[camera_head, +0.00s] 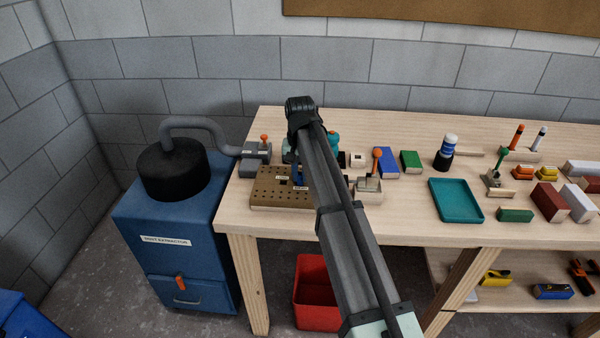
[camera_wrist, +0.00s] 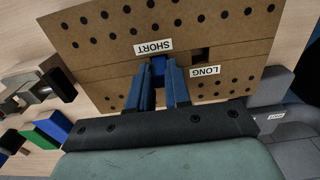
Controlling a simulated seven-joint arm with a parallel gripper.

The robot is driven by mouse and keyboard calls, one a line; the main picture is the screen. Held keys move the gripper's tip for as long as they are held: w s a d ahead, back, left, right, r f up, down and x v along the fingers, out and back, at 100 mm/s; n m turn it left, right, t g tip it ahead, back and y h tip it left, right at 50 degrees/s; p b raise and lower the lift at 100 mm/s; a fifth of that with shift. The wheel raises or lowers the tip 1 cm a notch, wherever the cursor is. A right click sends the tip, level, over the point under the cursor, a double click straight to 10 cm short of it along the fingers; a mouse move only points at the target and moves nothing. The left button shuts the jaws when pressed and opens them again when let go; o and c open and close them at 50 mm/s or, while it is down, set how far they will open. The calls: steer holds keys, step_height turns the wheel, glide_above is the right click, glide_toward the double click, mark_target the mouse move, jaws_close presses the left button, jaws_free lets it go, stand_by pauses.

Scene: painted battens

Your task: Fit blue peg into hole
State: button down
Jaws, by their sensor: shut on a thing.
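A brown pegboard (camera_head: 268,198) lies at the left end of the workbench; it also fills the top of the wrist view (camera_wrist: 100,68). Its labels read SHORT and LONG, and a dark square hole (camera_wrist: 202,55) shows beside LONG. My gripper (camera_wrist: 158,74) is shut on the blue peg (camera_wrist: 158,66), which sits between the fingertips beside the SHORT label. The fingers hide most of the peg. I cannot tell whether its end is above the board or in a hole. In the head view my arm partly covers the gripper and board.
A grey machine part with a hose (camera_head: 257,152) stands left of the board. Blue (camera_head: 386,162) and green (camera_head: 411,161) blocks, a teal tray (camera_head: 456,200) and a dark bottle (camera_head: 446,152) stand to the right.

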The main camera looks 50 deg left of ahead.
mark_target(300, 173)
steer(key=shift+f, duration=0.6)
steer(key=c, duration=1.1)
jaws_free()
steer(key=shift+o, duration=0.2)
step_height(300, 173, up, 13)
steer(key=shift+r, duration=0.15)
